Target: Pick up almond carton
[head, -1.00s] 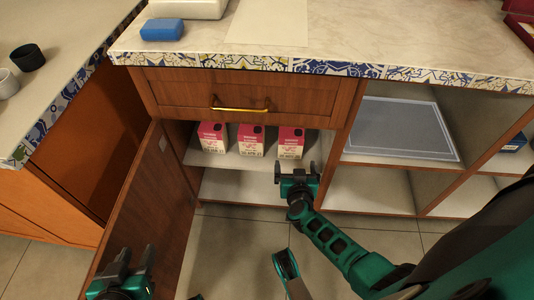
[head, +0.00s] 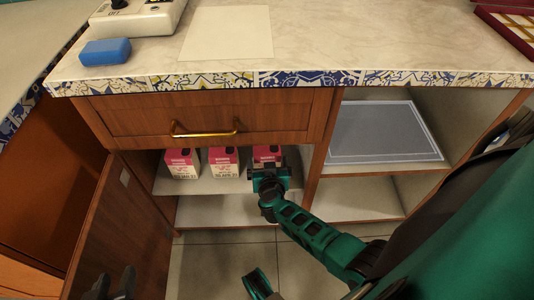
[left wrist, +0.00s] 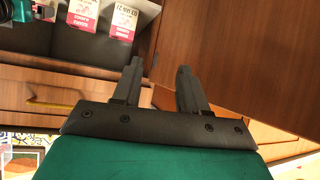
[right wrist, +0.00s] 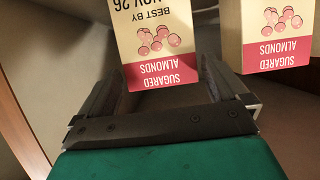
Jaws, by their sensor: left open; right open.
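Three pink and white almond cartons stand in a row on the cabinet shelf: left (head: 181,163), middle (head: 223,162) and right (head: 267,153). My right gripper (head: 269,174) is open in front of the right carton and hides its lower part. In the right wrist view, a carton labelled sugared almonds (right wrist: 155,38) lies ahead of and partly between the open fingers (right wrist: 155,75). A second carton (right wrist: 276,35) stands to its right. My left gripper (head: 112,282) is open and empty near the open door.
The cabinet door (head: 118,225) stands open at left. A drawer with a brass handle (head: 204,133) is above the shelf. A blue sponge (head: 105,52) lies on the counter. An open compartment at right holds a grey panel (head: 385,130).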

